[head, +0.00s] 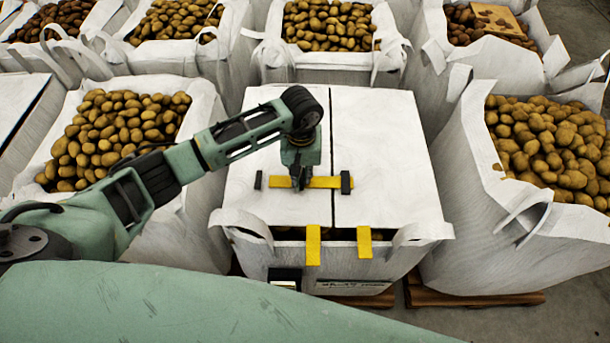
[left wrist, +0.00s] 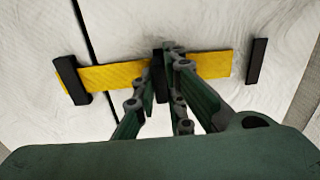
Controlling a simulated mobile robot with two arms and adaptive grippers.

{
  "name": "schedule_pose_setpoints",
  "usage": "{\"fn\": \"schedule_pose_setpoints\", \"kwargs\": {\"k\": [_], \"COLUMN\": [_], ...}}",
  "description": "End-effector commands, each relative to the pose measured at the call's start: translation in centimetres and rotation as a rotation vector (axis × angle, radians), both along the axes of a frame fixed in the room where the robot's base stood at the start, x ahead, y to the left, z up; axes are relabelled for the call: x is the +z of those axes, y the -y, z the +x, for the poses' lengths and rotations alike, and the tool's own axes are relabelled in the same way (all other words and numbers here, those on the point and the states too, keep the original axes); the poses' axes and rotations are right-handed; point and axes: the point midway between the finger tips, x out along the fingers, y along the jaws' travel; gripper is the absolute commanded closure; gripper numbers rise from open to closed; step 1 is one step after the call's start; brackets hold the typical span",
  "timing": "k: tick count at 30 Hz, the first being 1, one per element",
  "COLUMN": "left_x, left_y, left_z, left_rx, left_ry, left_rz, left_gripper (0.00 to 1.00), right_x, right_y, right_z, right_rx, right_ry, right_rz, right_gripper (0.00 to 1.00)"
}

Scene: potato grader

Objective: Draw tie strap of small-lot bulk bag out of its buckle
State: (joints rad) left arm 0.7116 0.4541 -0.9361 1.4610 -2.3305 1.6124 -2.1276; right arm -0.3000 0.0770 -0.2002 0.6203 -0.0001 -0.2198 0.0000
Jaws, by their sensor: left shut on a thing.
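The small-lot bulk bag (head: 335,258) is white and stands in the middle, its top covered by two white flaps (head: 380,150) meeting at a dark seam. A yellow tie strap (head: 322,182) lies across the seam. Its right end in the head view meets a black buckle-like bar (head: 346,182), which is at left in the left wrist view (left wrist: 71,80). A second black bar (head: 258,181) stands a small gap beyond the other strap end and also shows in the left wrist view (left wrist: 257,61). My left gripper (head: 299,184) is shut on the strap between the bars.
Two yellow straps (head: 313,246) (head: 364,243) hang over the bag's front edge. Open white bags of potatoes stand close at left (head: 195,125), right (head: 465,190) and behind (head: 335,65). A wooden pallet (head: 470,295) shows at lower right.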

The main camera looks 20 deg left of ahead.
Motion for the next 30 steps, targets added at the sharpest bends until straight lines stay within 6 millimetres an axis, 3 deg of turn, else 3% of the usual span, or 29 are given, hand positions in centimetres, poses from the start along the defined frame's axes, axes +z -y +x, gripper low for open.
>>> {"fn": "schedule_pose_setpoints", "kwargs": {"k": [1, 4, 12, 23, 24, 30], "left_x": [-0.5, -0.6, -0.2, 0.0, 0.0, -0.1], "left_y": [-1.1, -2.6, -6.1, -6.6, -6.6, -6.6], "left_z": [0.3, -0.1, -1.5, -1.8, -1.8, -1.8], "left_rx": [0.000, 0.001, 0.006, 0.006, 0.006, 0.006], "left_ry": [0.014, 0.015, 0.006, 0.002, 0.002, 0.000], "left_rz": [0.009, 0.009, 0.006, 0.009, 0.009, 0.008], "left_gripper": [1.00, 1.00, 1.00, 1.00, 0.89, 0.71], "right_x": [-1.5, -3.0, -4.4, -4.3, -4.3, -4.3], "right_y": [0.0, 0.0, 0.0, 0.4, 0.4, 0.5], "right_z": [0.0, 0.0, 0.1, 0.0, 0.0, 0.0], "right_rx": [0.000, 0.000, 0.001, 0.002, 0.002, 0.001], "right_ry": [0.000, 0.001, 0.000, 0.000, 0.000, 0.000], "right_rz": [0.000, 0.000, -0.001, -0.004, -0.005, -0.006], "right_gripper": [0.60, 0.60, 0.60, 0.60, 0.60, 0.60]}}
